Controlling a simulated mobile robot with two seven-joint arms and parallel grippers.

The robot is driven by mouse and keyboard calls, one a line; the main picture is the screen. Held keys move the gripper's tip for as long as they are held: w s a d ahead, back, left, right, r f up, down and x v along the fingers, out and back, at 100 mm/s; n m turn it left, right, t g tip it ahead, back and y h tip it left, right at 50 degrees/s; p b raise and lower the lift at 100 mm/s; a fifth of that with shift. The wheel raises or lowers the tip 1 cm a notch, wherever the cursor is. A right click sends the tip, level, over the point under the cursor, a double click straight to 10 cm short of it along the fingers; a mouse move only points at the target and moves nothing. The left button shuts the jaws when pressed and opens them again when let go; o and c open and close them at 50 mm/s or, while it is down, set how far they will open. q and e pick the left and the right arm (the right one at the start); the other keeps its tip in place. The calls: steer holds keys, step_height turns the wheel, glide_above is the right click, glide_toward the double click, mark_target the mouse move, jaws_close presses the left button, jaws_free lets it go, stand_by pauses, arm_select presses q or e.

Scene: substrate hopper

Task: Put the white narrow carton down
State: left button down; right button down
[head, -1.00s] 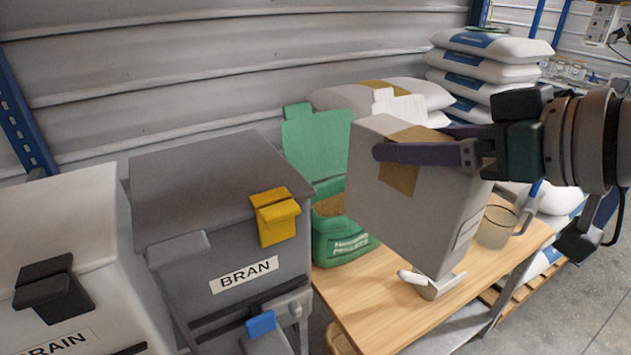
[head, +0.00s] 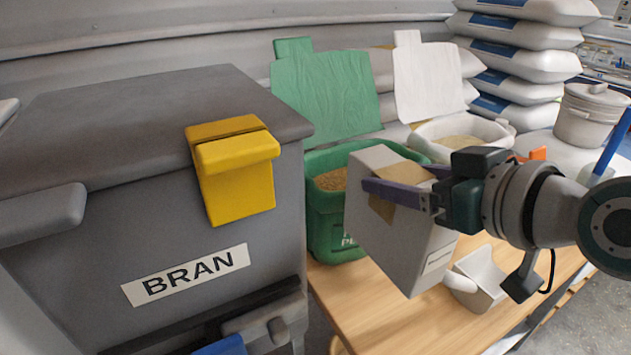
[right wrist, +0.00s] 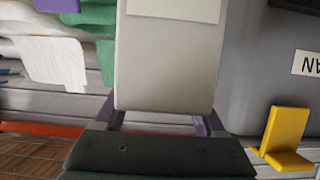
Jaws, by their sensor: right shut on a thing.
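The white narrow carton (head: 397,232) is a pale grey-white box with a tan tape strip on its top edge. It is tilted and appears held above the wooden table (head: 375,310), in front of the green bag; whether its lower corner touches anything is not clear. My right gripper (head: 395,192) is shut on the carton near its top, fingers across its sides. In the right wrist view the carton (right wrist: 165,65) fills the middle between the purple fingers. My left gripper is not in view.
A grey BRAN bin (head: 150,215) with a yellow latch (head: 236,170) stands left. An open green bag (head: 325,220) is behind the carton. A white scoop (head: 477,280) lies right of it. A lidded pail (head: 590,115) and stacked sacks (head: 520,60) are behind. Bare tabletop shows in front.

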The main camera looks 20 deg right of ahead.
mark_target(391, 243)
step_height(391, 243, down, 10)
steer(key=b, duration=0.4)
steer(key=shift+f, duration=0.15)
step_height(391, 243, down, 4)
steer(key=b, duration=0.2)
steer(key=shift+b, duration=0.35)
